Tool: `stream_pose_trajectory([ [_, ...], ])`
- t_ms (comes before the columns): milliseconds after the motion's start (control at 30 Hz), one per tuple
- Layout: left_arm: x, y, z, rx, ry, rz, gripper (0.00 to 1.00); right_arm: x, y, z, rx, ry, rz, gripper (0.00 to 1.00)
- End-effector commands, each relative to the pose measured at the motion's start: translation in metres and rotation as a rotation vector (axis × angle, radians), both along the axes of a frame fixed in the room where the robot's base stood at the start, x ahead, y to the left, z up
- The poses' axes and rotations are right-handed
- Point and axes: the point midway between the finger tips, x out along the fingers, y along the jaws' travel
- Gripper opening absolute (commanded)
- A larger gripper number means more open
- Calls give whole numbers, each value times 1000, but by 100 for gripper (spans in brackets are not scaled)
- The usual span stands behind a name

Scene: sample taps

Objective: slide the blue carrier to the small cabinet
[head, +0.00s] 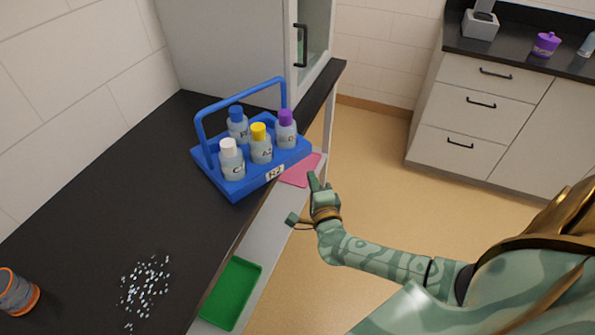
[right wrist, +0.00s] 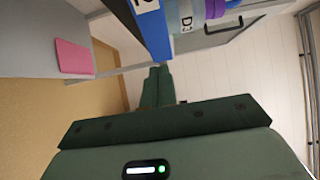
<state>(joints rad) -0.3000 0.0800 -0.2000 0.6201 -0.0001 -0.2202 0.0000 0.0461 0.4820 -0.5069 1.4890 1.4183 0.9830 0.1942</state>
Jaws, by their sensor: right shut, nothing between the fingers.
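The blue carrier (head: 238,184), labelled R2, stands upright on the dark counter (head: 120,185), by its front edge. It has a raised handle and holds white-, blue-, yellow- and purple-capped bottles. It also shows in the right wrist view (right wrist: 153,28), cut off at the top. The small cabinet (head: 225,45), pale with a glass door and dark handle, stands just behind the carrier. My right gripper (head: 314,178) is shut and empty, off the counter's front edge, right of the carrier. Its fingers (right wrist: 158,72) point close to the carrier's end; I cannot tell whether they touch. My left gripper is not in view.
White granules (head: 146,287) lie scattered on the near counter, with a grey-orange jar (head: 17,292) at left. A green tray (head: 232,293) and a pink mat (head: 301,170) lie on a lower shelf. A drawer unit (head: 480,105) stands across the open floor.

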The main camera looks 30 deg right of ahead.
Motion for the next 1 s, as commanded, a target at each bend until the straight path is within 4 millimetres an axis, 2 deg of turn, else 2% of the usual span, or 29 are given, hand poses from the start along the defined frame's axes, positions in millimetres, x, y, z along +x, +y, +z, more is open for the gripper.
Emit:
stream_pose_trajectory([
  [100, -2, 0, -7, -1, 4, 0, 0, 23, -9, -2, -2, 0, 0, 0],
  [300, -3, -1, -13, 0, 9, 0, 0, 47, 5, -2, 0, 1, 0, 0],
  [500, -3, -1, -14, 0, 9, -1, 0, 55, 9, -1, -2, 2, 1, 0],
  [833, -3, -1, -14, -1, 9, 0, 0, 58, 10, -1, -2, 2, 1, 0],
  [1000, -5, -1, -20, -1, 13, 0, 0, 83, 23, -2, 2, 0, 1, 0],
])
